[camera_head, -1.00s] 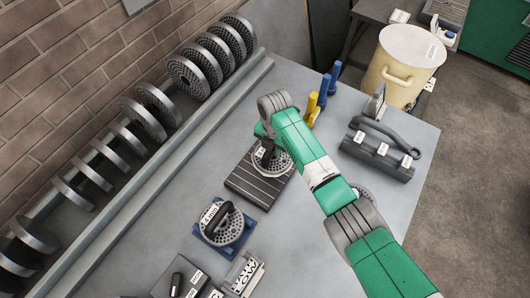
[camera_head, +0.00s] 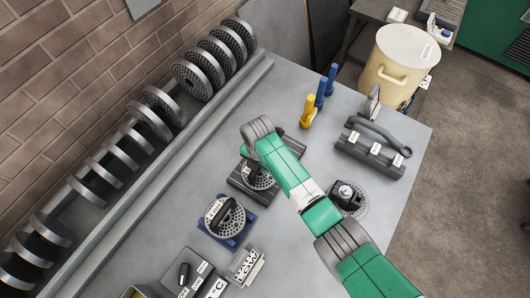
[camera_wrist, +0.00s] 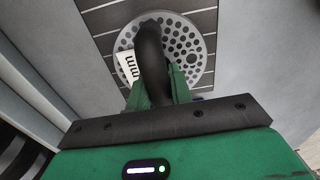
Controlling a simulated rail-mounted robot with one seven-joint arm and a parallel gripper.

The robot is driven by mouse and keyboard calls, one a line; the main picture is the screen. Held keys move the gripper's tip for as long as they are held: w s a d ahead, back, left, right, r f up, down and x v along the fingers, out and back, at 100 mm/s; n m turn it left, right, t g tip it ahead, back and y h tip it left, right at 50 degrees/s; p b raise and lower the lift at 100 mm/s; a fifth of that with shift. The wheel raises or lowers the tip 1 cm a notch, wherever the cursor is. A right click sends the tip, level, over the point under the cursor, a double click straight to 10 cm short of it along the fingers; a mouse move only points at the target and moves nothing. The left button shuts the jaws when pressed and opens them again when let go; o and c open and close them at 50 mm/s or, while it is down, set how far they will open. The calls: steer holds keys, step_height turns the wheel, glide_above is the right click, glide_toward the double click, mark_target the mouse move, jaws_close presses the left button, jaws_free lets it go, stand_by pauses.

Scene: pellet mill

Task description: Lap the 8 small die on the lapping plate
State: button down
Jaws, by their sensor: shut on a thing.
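The small die (camera_head: 260,179) is a round grey disc full of holes, with a black handle. It lies flat on the dark grooved lapping plate (camera_head: 238,180), which my arm partly covers. My gripper (camera_wrist: 156,92) is shut on the die's black handle (camera_wrist: 150,55), with a green finger on each side of it. In the wrist view the die's holes (camera_wrist: 192,42) and part of a white label reading "mm" show, with the plate's light grooves (camera_wrist: 97,8) around it. In the head view my wrist hides the fingertips.
A second handled die (camera_head: 236,224) sits on a blue stand at the near side. A round plate with a dark fixture (camera_head: 347,194) stands right of my arm. Upright blue and yellow tools (camera_head: 309,110), a dark block with a handle (camera_head: 370,153) and a die rack (camera_head: 150,120) border the bench.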

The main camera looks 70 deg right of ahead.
steer(key=shift+d+b, duration=0.5)
steer(key=shift+d, duration=0.1)
steer(key=d+b, duration=0.1)
steer(key=d, duration=0.1)
steer(key=s+d+b, duration=0.1)
steer(key=d+b, duration=0.1)
steer(key=d, duration=0.1)
steer(key=d+b, duration=0.2)
steer(key=shift+s+d+f, duration=0.15)
steer(key=shift+s+d, duration=0.05)
steer(key=shift+d, duration=0.05)
steer(key=shift+s+d+b, duration=0.15)
steer(key=shift+d+b, duration=0.6)
steer(key=shift+d, duration=0.1)
steer(key=shift+r, duration=0.2)
